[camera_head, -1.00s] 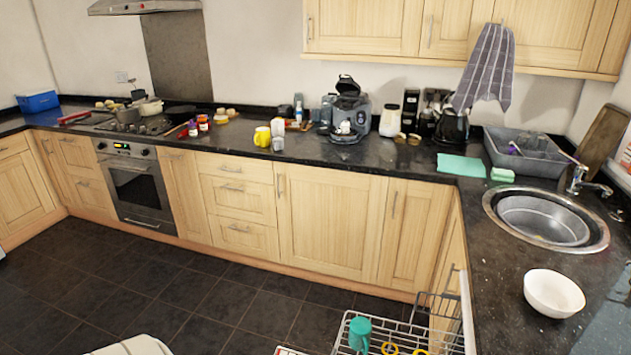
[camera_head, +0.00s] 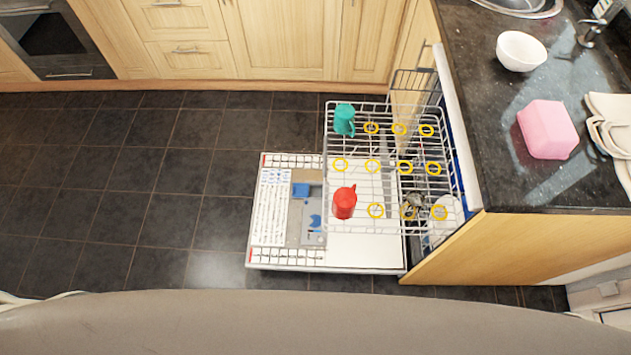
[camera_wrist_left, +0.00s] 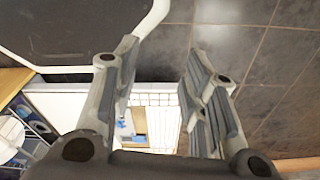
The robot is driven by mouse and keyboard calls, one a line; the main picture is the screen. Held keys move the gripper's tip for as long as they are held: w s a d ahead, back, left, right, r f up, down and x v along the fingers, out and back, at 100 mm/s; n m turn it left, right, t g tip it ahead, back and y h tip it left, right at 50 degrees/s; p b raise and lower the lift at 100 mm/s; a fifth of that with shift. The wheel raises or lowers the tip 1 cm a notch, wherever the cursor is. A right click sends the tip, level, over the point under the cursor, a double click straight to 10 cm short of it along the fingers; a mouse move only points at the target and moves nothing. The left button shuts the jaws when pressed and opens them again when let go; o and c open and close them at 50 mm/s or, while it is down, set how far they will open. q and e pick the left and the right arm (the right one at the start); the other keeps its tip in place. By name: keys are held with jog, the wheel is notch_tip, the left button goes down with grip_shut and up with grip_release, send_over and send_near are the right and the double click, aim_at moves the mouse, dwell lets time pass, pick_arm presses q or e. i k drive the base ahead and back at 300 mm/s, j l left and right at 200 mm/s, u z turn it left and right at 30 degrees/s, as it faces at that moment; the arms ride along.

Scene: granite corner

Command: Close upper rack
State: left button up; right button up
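The upper rack (camera_head: 387,148) is a white wire basket, pulled out of the dishwasher above the lowered door (camera_head: 365,252) in the head view. A teal mug (camera_head: 344,120) stands at its upper left and a red mug (camera_head: 344,203) at its lower left. Several yellow rings (camera_head: 372,166) sit among its wires. My left gripper (camera_wrist_left: 160,62) shows only in the left wrist view; its fingers are spread with nothing between them. Part of the white door (camera_wrist_left: 62,105) lies beyond the fingers there. My right gripper is not in view.
The dark counter (camera_head: 472,110) runs above the dishwasher on the right, with a white bowl (camera_head: 521,51) and a pink block-like object (camera_head: 548,130) on it. Wooden cabinets (camera_head: 285,38) line the back. The tiled floor (camera_head: 140,180) left of the rack is clear.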

aim_at(404, 170)
jog(key=i+j+z, duration=0.15)
jog(key=j+z, duration=0.15)
jog(key=j, duration=0.85)
jog(key=j+z, duration=0.35)
jog(key=j, duration=0.8)
jog(key=i, duration=0.05)
